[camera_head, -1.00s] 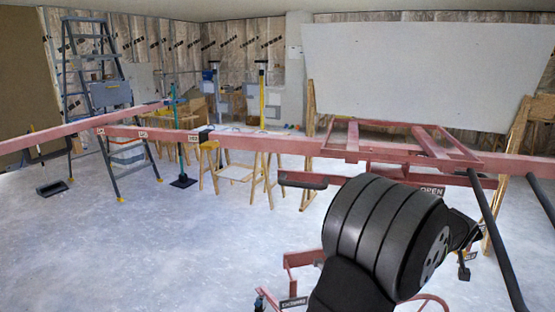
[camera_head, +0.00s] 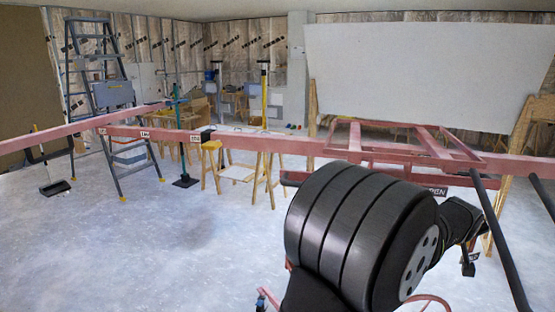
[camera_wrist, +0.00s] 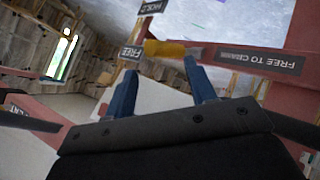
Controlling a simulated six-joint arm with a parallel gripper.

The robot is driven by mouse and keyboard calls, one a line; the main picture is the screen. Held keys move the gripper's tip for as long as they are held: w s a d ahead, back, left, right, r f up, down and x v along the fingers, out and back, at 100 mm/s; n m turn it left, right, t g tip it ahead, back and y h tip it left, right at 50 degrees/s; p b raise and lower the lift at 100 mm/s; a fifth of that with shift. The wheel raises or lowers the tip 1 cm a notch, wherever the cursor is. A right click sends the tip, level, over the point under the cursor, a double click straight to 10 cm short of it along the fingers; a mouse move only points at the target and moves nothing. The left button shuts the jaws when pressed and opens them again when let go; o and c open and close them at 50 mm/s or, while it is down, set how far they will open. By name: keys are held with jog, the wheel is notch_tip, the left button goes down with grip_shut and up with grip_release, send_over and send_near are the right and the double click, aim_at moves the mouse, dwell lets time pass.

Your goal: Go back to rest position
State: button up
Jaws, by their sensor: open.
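The red panel lift (camera_head: 260,143) spans the head view, with long rails and a cradle frame (camera_head: 445,150) at the right. My dark arm covers part of its lower right. In the wrist view, my gripper (camera_wrist: 160,68) shows two blue fingers spread apart, with nothing held between them. A yellow-orange handle (camera_wrist: 165,48) lies just beyond the fingertips; I cannot tell whether they touch it. Red lift parts with a "FREE TO CRANK" label (camera_wrist: 258,61) are close by. The fingers are not clear in the head view.
A large pale panel (camera_head: 420,75) leans at the back right on wooden supports. A stepladder (camera_head: 100,90), a yellow sawhorse (camera_head: 212,160) and a dustpan (camera_head: 55,187) stand at left and middle. The floor (camera_head: 150,250) at front left is clear.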

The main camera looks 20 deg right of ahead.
jog(key=x, duration=0.5)
jog(key=shift+d+f, duration=0.2)
jog(key=shift+f, duration=0.05)
notch_tip(320, 180, down, 7)
jog(key=shift+d, duration=0.3)
jog(key=shift+s, duration=0.1)
jog(key=a+f+v, duration=0.1)
jog(key=v, duration=0.8)
jog(key=x, duration=1.1)
jog(key=shift+a, duration=0.25)
jog(key=shift+f, duration=0.15)
